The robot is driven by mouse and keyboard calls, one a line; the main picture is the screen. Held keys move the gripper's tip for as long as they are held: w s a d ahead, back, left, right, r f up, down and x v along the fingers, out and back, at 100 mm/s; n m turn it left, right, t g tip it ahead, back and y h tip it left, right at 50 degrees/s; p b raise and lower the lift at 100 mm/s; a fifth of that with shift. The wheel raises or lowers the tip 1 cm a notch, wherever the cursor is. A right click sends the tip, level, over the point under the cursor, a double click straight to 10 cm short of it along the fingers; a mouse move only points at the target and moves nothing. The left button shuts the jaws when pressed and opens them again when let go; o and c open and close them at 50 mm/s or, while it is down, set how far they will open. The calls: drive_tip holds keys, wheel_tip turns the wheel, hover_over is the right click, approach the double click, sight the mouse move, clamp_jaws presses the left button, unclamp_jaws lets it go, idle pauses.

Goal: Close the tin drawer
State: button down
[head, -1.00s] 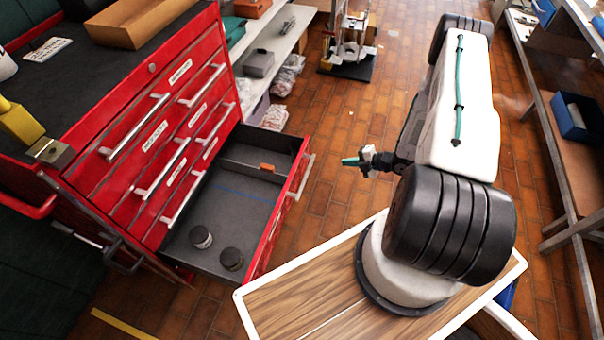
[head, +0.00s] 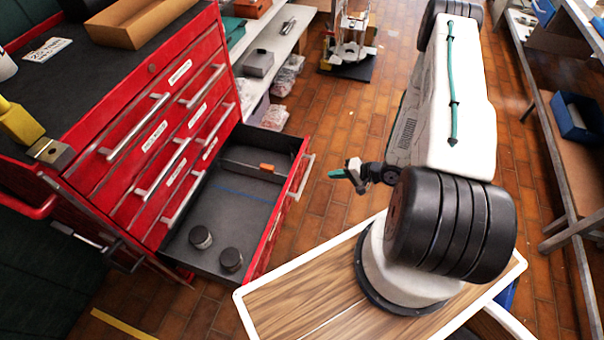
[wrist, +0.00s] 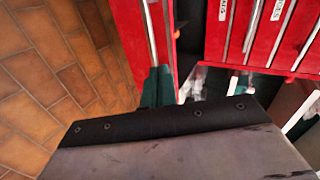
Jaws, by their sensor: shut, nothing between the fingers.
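The tin drawer (head: 236,208) stands pulled out from the low part of the red tool cabinet (head: 180,120). Two dark round tins, a left one (head: 200,237) and a right one (head: 231,259), stand inside it, with a small orange item near its divider. The drawer's red front carries a long metal handle (head: 303,177). My gripper (head: 334,174) is shut and empty, to the right of the drawer front in the head view, with a gap in that picture. In the wrist view its teal fingertips (wrist: 158,86) overlap the red front (wrist: 131,35); contact cannot be told.
The other cabinet drawers are shut. A cardboard tray (head: 140,20) lies on the cabinet top. A bench (head: 285,45) stands behind and a shelf with a blue bin (head: 580,115) is at the right. Brick-patterned floor is clear in front of the drawer.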

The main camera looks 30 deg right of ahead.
drive_tip(key=m, duration=0.1)
approach(294, 174)
wheel_tip(294, 174, down, 3)
drive_tip(key=a, duration=0.1)
drive_tip(key=w+a, duration=0.2)
drive_tip(key=w, duration=0.1)
drive_tip(key=shift+w+a, duration=0.45)
